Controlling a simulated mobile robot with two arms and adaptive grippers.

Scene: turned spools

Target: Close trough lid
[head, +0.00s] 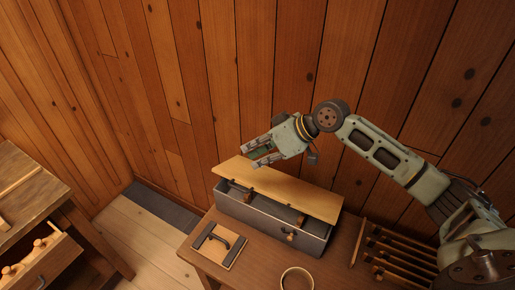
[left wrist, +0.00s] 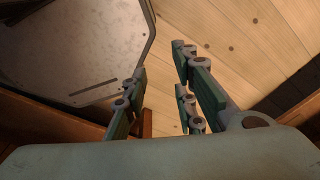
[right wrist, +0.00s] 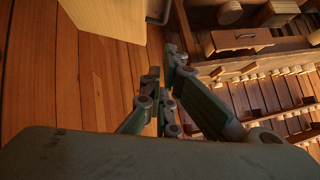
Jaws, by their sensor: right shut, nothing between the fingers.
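The trough is a long grey box (head: 262,220) on the wooden bench, with a small knob on its front near the right end. Its pale wooden lid (head: 285,190) is raised and tilted, and the inside shows below its front edge. My right gripper (head: 256,152) is shut and empty, just above and behind the lid's left part; I cannot tell whether it touches the lid. Its fingers also show in the right wrist view (right wrist: 160,95). My left gripper (left wrist: 158,92) is open and empty over the floor, outside the head view.
A round ring or cup (head: 297,279) stands at the front edge of view. A slatted rack (head: 385,255) is at the right. A plank wall rises close behind the bench.

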